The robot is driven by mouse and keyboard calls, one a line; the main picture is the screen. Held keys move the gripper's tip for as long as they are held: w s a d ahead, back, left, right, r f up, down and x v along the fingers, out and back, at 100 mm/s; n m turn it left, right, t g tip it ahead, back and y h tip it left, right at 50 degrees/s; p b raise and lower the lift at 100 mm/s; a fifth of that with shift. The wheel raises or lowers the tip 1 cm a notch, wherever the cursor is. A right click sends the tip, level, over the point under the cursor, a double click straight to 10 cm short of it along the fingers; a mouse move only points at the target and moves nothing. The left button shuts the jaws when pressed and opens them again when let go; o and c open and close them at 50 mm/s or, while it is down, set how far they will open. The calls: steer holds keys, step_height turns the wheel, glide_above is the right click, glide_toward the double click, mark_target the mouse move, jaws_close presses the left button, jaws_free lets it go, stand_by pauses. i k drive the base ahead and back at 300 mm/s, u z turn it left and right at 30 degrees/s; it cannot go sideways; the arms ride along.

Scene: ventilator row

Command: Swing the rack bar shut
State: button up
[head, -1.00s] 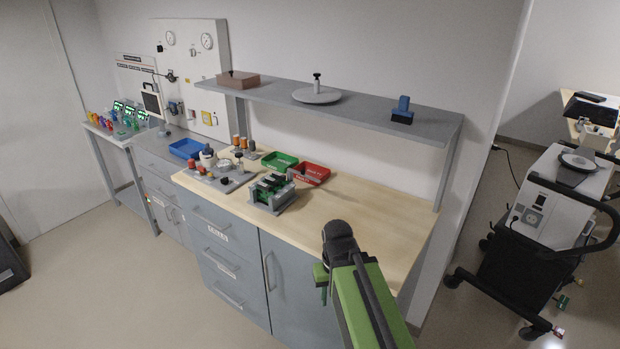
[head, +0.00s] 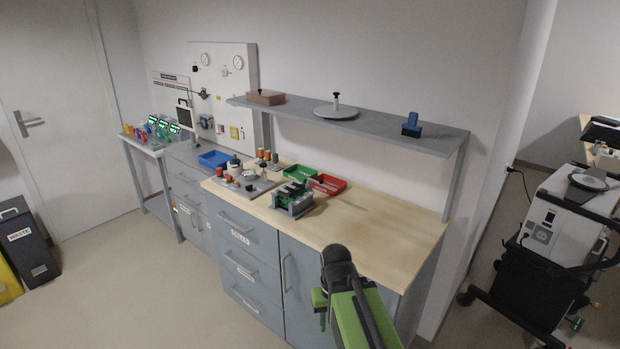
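A small grey rack (head: 293,210) holding green boards stands on the wooden worktop (head: 385,235), near its front edge. The rack is small in this view, and I cannot make out its bar or how far it is swung. My green arm reaches in from the bottom of the picture. My gripper (head: 321,309) points down in front of the cabinet, apart from the rack and to its lower right. Its fingers are mostly hidden by the arm, and I see nothing held in it.
Behind the rack are a green tray (head: 298,172) and a red tray (head: 329,184). A plate with jars (head: 243,183) lies left of it. A grey shelf (head: 370,127) overhangs the worktop. A wheeled ventilator (head: 551,225) stands right. Floor (head: 140,270) at left is clear.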

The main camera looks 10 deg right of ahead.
mark_target(322, 182)
steer(key=u, duration=0.65)
steer(key=i, duration=1.05)
steer(key=u, duration=0.25)
